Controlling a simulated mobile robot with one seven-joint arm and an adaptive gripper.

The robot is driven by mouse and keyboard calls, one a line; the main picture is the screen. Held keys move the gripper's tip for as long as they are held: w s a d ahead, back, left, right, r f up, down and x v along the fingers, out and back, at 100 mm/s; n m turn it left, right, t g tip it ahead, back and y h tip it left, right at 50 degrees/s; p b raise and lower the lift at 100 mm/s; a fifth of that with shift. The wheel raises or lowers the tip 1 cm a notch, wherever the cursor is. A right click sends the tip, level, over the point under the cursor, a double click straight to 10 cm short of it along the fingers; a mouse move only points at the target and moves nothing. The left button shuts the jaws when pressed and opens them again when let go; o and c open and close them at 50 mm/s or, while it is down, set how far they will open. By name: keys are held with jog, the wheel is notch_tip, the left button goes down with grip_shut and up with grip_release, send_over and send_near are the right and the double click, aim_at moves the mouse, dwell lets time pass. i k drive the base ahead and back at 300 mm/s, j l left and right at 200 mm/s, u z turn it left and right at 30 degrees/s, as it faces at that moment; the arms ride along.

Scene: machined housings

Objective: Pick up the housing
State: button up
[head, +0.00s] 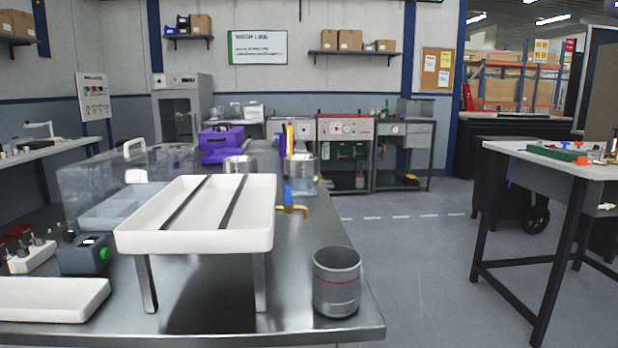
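A grey cylindrical housing (337,290) with a thin red line around it stands upright near the front right corner of the steel table (215,325). Its top looks open. Another metal cylinder (240,165) stands farther back, partly hidden behind the white raised tray. A third metal cylinder (301,170) stands beside it, with pens or tools showing at it. I cannot tell whether these two are also housings. My gripper is not in view.
A white tray (262,240) on metal legs stands just left of the housing. A clear box (85,185), a dark device with a green knob (82,257) and a low white tray (50,300) are further left. Open floor (420,270) lies right of the table.

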aim_at(300, 169)
jog(key=i+l, duration=0.15)
jog(key=l, duration=0.35)
jog(key=i+l+u, duration=0.15)
jog(key=l, duration=0.8)
jog(key=i+l+u, duration=0.1)
jog(key=l, duration=0.4)
jog(key=i+l, duration=0.15)
jog(key=l, duration=0.35)
jog(key=i+l+u, duration=0.1)
jog(key=i+l, duration=0.15)
jog(key=i+l+u, duration=0.1)
jog(key=l, duration=0.35)
jog(key=i+l+u, duration=0.1)
jog(key=i+l, duration=0.25)
jog(key=i+j, duration=0.1)
jog(key=i, duration=0.35)
jog(key=i+j+u, duration=0.1)
jog(key=i, duration=0.4)
